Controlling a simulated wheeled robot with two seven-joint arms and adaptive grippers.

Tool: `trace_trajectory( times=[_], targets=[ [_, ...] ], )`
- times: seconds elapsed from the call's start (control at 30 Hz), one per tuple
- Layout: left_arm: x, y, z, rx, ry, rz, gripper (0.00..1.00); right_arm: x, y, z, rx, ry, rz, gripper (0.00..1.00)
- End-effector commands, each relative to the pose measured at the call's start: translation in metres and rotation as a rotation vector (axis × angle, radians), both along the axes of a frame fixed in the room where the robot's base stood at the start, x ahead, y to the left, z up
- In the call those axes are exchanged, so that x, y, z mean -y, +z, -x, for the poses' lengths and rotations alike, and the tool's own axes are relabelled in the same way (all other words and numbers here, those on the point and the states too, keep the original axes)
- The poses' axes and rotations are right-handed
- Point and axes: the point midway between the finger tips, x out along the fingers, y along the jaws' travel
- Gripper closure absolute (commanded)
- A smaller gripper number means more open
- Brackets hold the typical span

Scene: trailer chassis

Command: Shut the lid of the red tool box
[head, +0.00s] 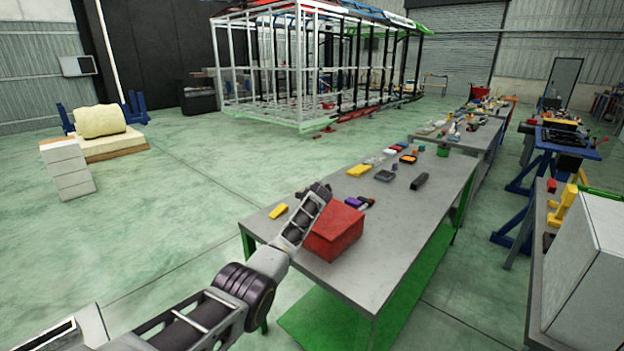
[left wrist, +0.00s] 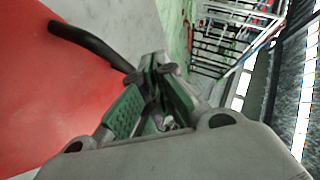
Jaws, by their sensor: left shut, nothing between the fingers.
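The red tool box (head: 334,232) stands near the left edge of the grey work table (head: 375,270) in the head view. Its top looks flat and red, but I cannot tell whether the lid is fully down. My left gripper (head: 322,189) is above and just behind the box, with the forearm crossing its left side. In the left wrist view the shut, empty fingers (left wrist: 160,68) point past a broad red surface (left wrist: 45,85) of the box. A black curved handle (left wrist: 88,43) on it ends close to the fingers; contact is unclear. My right gripper is not in view.
A yellow item (head: 278,211) lies left of the box. A purple and black item (head: 358,202) lies right behind it, and a dark block (head: 419,181) lies further right. The table's front part is clear. A white box (head: 590,275) stands at the right.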

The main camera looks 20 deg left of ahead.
Motion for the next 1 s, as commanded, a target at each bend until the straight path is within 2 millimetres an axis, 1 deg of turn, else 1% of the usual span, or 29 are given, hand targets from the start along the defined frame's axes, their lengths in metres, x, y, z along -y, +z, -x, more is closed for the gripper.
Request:
trace_trajectory(
  times=[0.03,0.13,0.43,0.7,1.0],
  targets=[
    [0.0,0.005,0.0,0.0,0.0,0.0,1.0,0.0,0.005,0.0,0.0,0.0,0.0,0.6],
    [-0.001,0.011,0.0,-0.001,0.001,0.0,1.0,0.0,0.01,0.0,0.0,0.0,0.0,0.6],
    [-0.002,0.017,0.01,0.001,0.002,0.0,1.0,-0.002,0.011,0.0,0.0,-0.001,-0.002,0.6],
    [-0.003,0.026,0.02,0.0,0.0,0.001,1.0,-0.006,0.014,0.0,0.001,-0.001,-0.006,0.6],
    [-0.005,0.037,0.032,0.001,0.002,0.001,1.0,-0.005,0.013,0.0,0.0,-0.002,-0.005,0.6]
  ],
)
